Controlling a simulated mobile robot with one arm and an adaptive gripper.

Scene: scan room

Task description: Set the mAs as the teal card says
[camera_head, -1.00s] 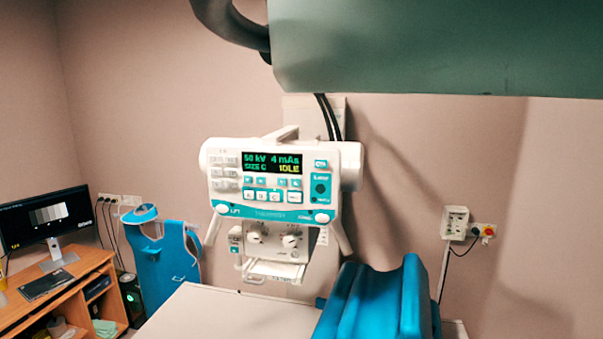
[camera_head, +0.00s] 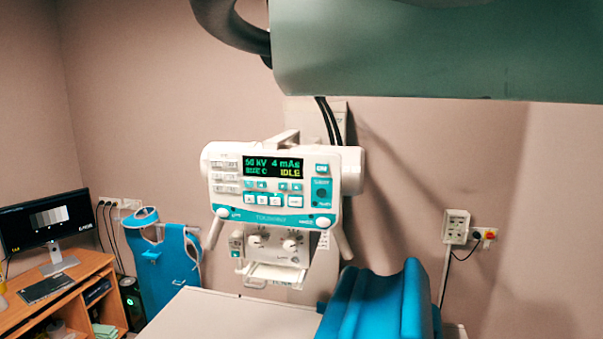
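The white and teal X-ray control panel (camera_head: 274,188) hangs in the middle of the view. Its dark display (camera_head: 272,166) reads 50 kV, 4 mAs, SIZE C and IDLE. Small buttons lie below the display, with a row of larger white buttons (camera_head: 272,201) beneath them. Their labels are too small to read. A teal block with a dark round part (camera_head: 321,191) is at the panel's right. No teal card can be made out. My gripper is not in view.
A white table top (camera_head: 210,316) with a blue curved cushion (camera_head: 380,305) lies below the panel. A blue apron (camera_head: 165,262) stands at left, beside a wooden desk (camera_head: 70,305) with a monitor (camera_head: 42,219). A large green-grey body (camera_head: 430,50) fills the top right.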

